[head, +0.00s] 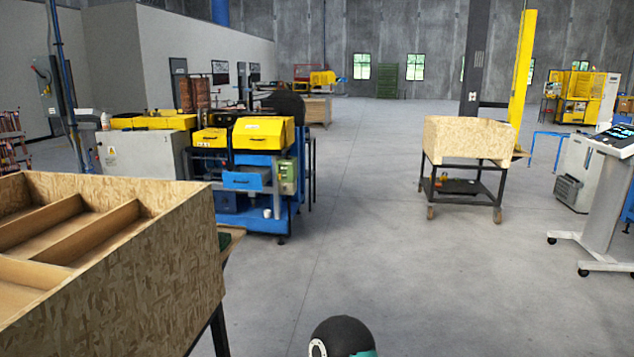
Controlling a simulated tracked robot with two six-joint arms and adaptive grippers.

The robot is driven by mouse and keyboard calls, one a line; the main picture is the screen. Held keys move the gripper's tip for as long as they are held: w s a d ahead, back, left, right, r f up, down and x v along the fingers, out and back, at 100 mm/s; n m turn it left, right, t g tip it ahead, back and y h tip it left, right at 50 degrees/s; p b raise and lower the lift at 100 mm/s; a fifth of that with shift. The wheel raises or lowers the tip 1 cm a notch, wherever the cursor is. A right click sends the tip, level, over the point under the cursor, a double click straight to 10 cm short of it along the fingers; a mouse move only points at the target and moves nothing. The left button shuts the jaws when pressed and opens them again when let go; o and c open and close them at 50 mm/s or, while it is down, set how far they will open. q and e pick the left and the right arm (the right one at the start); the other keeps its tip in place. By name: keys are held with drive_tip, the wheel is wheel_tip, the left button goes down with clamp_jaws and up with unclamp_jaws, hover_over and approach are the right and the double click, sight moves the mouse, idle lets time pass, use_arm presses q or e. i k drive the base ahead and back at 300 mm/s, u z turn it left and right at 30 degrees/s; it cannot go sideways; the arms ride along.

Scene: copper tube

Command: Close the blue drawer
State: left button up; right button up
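The blue drawer (243,181) is on the front of a blue machine bench (283,209) left of the middle in the head view. Its front is bright blue with a dark handle, and it sits below the yellow boxes. It looks a little forward of the bench, but at this distance I cannot tell how far open it is. Neither of my grippers is in view.
A chipboard bin with dividers (165,262) fills the near left. A chipboard bin on a wheeled cart (466,140) stands right of the middle, and a grey console (606,190) at far right. The concrete floor (365,235) between is clear.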

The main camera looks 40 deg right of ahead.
sight(250, 177)
drive_tip(key=u, duration=0.25)
drive_tip(key=i, duration=0.1)
drive_tip(key=z, duration=1.05)
drive_tip(key=k, duration=0.9)
drive_tip(key=z, duration=0.25)
drive_tip(key=i, duration=1.25)
drive_tip(key=z, duration=0.15)
